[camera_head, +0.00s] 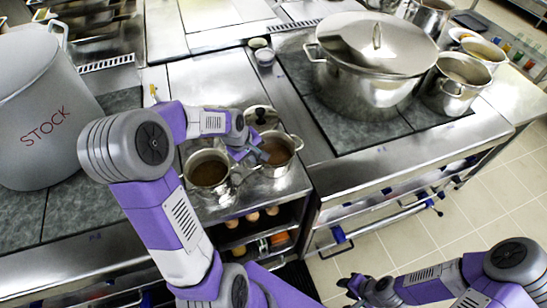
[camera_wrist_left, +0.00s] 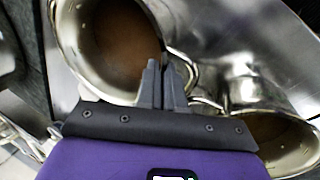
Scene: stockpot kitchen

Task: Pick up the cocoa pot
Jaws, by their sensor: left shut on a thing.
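Two small steel pots with brown contents stand close together on the counter. The right one, which I take as the cocoa pot (camera_head: 280,151), also fills the upper left of the left wrist view (camera_wrist_left: 115,40). The other pot (camera_head: 208,174) is to its left and shows at the lower right of the left wrist view (camera_wrist_left: 275,145). My left gripper (camera_head: 258,156) is shut at the near side of the cocoa pot, at its rim and handle; the fingers (camera_wrist_left: 163,85) hide the exact grip. My right gripper (camera_head: 352,284) is low over the floor, away from the pots.
A large lidded stockpot (camera_head: 370,75) stands on the right hob, with smaller pots beside it. A big grey pot marked STOCK (camera_head: 40,110) stands at the left. Shelves with round items (camera_head: 252,216) are below the counter.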

